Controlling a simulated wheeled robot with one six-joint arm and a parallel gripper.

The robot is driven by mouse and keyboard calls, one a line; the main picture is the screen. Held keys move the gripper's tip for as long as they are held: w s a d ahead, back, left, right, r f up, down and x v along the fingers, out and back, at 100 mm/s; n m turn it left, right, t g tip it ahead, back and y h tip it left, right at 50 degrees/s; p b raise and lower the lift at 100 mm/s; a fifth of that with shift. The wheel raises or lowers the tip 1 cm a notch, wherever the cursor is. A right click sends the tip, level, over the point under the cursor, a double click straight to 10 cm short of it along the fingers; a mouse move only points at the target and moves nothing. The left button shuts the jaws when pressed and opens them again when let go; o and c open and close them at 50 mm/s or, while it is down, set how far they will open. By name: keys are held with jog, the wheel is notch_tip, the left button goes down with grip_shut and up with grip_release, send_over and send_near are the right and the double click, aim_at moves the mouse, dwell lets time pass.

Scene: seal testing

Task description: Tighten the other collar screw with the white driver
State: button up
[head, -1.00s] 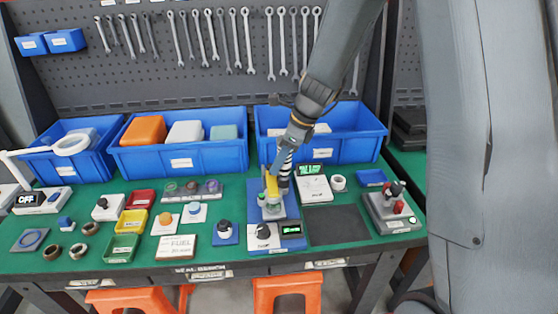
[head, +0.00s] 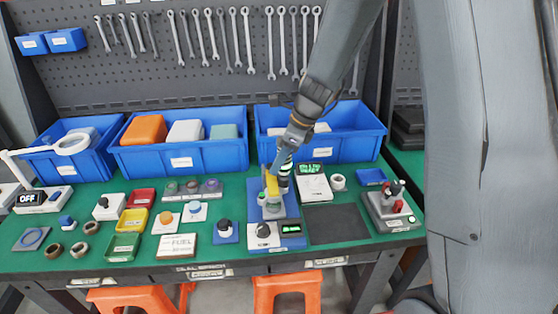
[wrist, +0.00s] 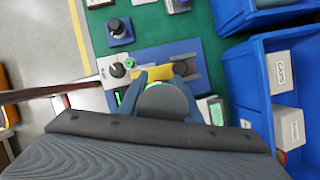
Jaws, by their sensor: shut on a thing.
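My gripper (head: 279,182) points down over the blue test fixture (head: 292,211) at the right middle of the green bench. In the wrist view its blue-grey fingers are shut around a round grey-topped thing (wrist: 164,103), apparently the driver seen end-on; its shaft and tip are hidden. A yellow part (head: 271,186) is just left of the fingers and also shows beyond them in the wrist view (wrist: 158,73). A grey collar-like piece (head: 273,209) sits on the fixture below. The collar screws are too small or hidden to make out.
A black-knobbed unit with a green display (head: 291,229) is in front of the fixture. A white meter (head: 313,184) and dark mat (head: 338,224) lie to the right. Blue bins (head: 180,162) line the back. Small trays and parts crowd the left.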

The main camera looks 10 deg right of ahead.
jog(key=shift+r, duration=0.1)
dwell(0.3)
jog(key=shift+r+p, duration=2.45)
jog(key=shift+p, duration=0.15)
jog(key=shift+f, duration=0.1)
